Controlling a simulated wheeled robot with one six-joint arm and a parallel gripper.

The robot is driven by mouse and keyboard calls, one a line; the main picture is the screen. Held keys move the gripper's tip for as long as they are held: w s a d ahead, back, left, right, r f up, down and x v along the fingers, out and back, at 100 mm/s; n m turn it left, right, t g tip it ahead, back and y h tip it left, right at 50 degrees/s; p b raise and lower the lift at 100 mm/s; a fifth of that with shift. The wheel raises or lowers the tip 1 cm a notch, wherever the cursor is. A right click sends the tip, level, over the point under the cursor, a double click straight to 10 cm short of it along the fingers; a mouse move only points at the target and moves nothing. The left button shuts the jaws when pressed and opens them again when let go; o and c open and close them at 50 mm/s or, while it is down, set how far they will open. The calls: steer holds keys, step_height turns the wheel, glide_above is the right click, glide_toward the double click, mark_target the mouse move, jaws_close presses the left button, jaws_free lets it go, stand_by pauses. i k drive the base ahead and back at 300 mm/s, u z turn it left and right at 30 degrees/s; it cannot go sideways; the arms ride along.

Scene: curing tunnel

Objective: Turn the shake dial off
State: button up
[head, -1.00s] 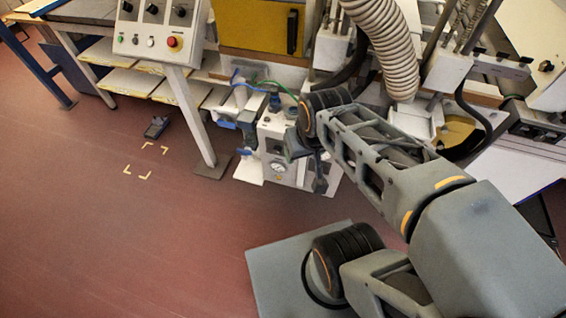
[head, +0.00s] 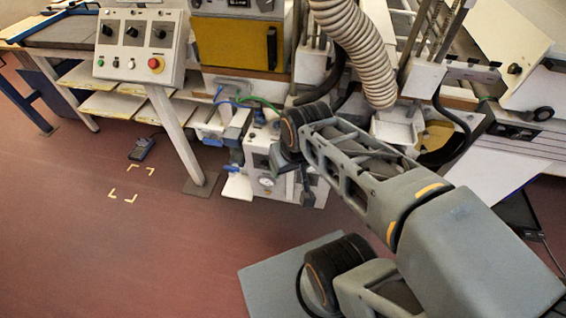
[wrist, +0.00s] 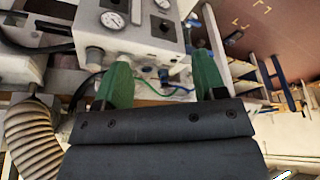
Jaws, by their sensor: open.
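A white control panel (head: 140,45) stands on a slanted post at the upper left of the head view. It carries a left dial (head: 107,30), a middle dial (head: 132,31) and a right dial (head: 159,32), all black. Their labels are too small to read, so I cannot tell which is the shake dial or how it is set. My gripper (wrist: 160,82) is open and empty, its green fingers apart in the wrist view. In the head view my arm reaches toward a white gauge box, well to the right of and below the panel.
The panel also has small buttons and a red stop button (head: 155,64). The gauge box (head: 262,145) has hoses and cables around it and appears close to my gripper in the wrist view (wrist: 125,22). A ribbed duct (head: 358,50) hangs above. The floor at left is mostly clear.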

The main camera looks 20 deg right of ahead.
mark_target(264, 164)
steer(key=z, duration=0.9)
steer(key=k, duration=1.1)
steer(key=u, duration=1.75)
steer(key=i, duration=0.5)
steer(key=z, duration=0.05)
